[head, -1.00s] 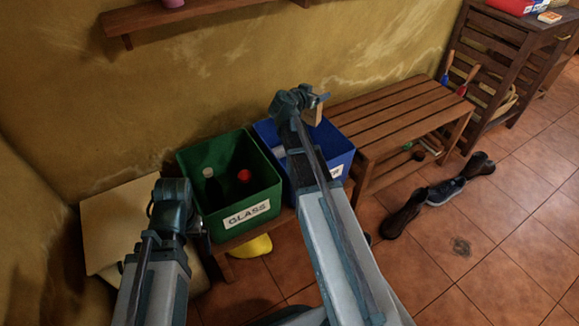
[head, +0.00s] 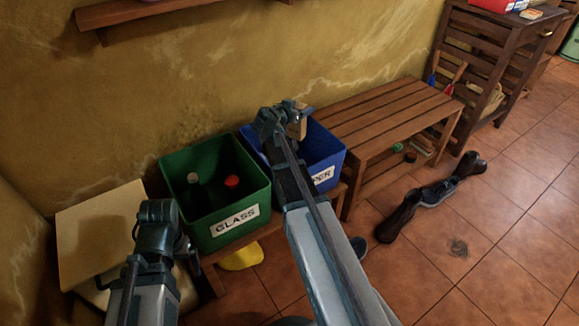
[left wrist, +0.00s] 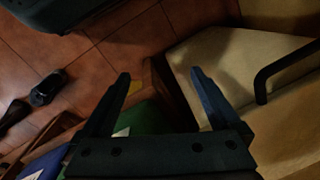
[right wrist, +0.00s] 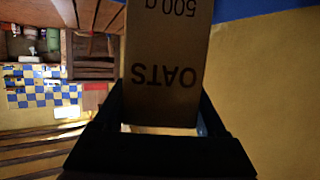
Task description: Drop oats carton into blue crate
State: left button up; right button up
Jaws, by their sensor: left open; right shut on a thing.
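The oats carton (right wrist: 162,98), brown with dark "OATS" and "500 g" print, is held in my right gripper (right wrist: 165,128). In the head view the carton (head: 298,122) shows as a small tan block above the blue crate (head: 328,158), whose label ends in "PER". My right arm hides part of that crate and its inside. My left gripper (left wrist: 160,85) is open and empty; in the head view its fingers are hard to make out, left of the green crate.
A green crate (head: 258,193) labelled "GLASS" stands beside the blue crate and holds bottles with white and red caps. A slatted wooden bench (head: 385,112) is to the right. Dark shoes (head: 400,215) lie on the tiled floor. A wooden shelf (head: 135,14) is on the wall.

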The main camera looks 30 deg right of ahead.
pick_arm(q)
jog(key=shift+f, duration=0.5)
pick_arm(e)
jog(key=shift+f, duration=0.5)
jog(key=o, duration=1.3)
jog(key=shift+c, duration=0.2)
pick_arm(q)
jog(key=shift+r+p, duration=2.2)
jog(key=shift+r, duration=0.2)
pick_arm(e)
jog(key=v, duration=1.4)
jog(key=shift+d, duration=0.15)
